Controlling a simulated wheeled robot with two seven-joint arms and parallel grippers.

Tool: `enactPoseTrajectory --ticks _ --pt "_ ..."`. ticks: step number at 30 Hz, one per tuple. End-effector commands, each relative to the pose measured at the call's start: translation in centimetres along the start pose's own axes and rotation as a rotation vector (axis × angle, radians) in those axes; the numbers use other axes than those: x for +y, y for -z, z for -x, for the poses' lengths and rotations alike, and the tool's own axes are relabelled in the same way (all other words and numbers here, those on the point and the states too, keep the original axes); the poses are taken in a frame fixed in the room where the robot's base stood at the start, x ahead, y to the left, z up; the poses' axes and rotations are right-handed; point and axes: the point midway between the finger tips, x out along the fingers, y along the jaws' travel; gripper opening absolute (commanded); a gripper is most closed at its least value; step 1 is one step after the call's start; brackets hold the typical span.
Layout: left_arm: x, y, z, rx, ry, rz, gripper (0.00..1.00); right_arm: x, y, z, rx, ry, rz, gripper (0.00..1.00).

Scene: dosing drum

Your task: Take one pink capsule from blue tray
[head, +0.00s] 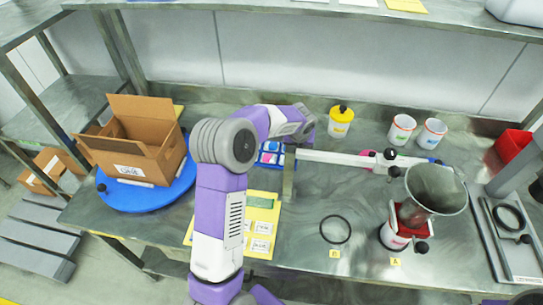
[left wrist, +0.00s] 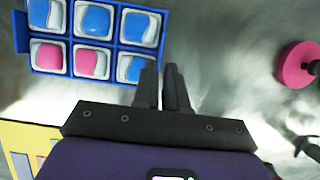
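The blue tray (left wrist: 70,22) is at the upper left of the left wrist view, with square compartments. Two lower compartments show pink capsules (left wrist: 47,56) and the others in view show blue ones (left wrist: 94,20). In the head view the tray (head: 262,161) is partly hidden behind my left arm. My left gripper (left wrist: 161,68) has its fingers close together with only a thin gap and nothing visible between them. In the wrist picture its tips lie just right of the tray's lower right corner. In the head view the left fingers are hidden. My right gripper is not in view.
A balance-like white beam (head: 340,158) stands right of the tray. A yellow sheet (head: 262,215) lies in front. A cardboard box (head: 135,145) sits on a blue turntable (head: 120,195) at left.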

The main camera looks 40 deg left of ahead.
Motion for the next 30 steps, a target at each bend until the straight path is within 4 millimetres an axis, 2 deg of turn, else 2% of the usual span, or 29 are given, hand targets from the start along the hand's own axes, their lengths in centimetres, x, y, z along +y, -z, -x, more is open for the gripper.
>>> enactPoseTrajectory --ticks 5,12,19,20,22,30 --pt "-0.1 0.1 -1.8 0.001 -0.001 0.000 0.12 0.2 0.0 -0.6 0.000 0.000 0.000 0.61" --pt "-0.1 0.1 -5.3 0.000 -0.001 0.001 0.12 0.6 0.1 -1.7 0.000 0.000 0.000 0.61" --pt "-0.1 0.0 -5.5 -0.001 0.000 0.001 0.12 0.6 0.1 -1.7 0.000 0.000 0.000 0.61" --pt "-0.1 0.0 -5.5 -0.001 0.000 0.001 0.10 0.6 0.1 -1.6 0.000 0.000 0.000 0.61" --pt "-0.1 0.0 -5.5 -0.001 0.000 0.001 0.00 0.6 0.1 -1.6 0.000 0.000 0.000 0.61" --pt "-0.1 -0.1 -5.4 -0.002 0.000 0.000 0.00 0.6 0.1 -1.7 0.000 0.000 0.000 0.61"
